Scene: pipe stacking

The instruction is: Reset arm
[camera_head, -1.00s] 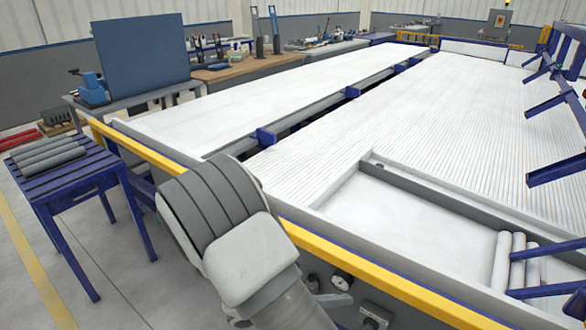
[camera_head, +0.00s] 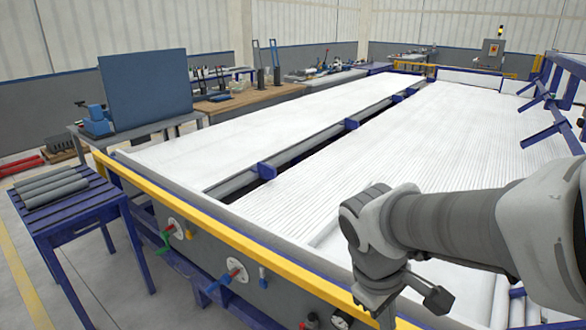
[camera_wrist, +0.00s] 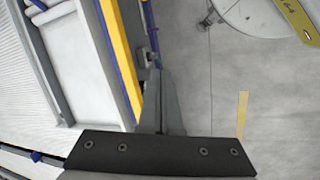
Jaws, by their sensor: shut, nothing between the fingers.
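My arm reaches in from the right of the head view and bends down over the yellow rail at the front of the machine. My gripper (camera_wrist: 160,125) points down in the wrist view, its grey fingers together with nothing between them. In the head view its tip is cut off by the lower edge. Several grey pipes (camera_head: 52,187) lie side by side on a blue slatted table (camera_head: 78,212) at the left, well apart from my gripper. Pale pipe ends (camera_wrist: 36,8) show at the top left of the wrist view. In the head view my arm hides most of that area.
The yellow rail (camera_head: 232,236) runs along the long machine bed (camera_head: 300,190), with valve handles (camera_head: 236,270) below it. Blue angled arms (camera_head: 550,125) stand at the right. Bare floor (camera_wrist: 215,90) lies beside the rail in the wrist view.

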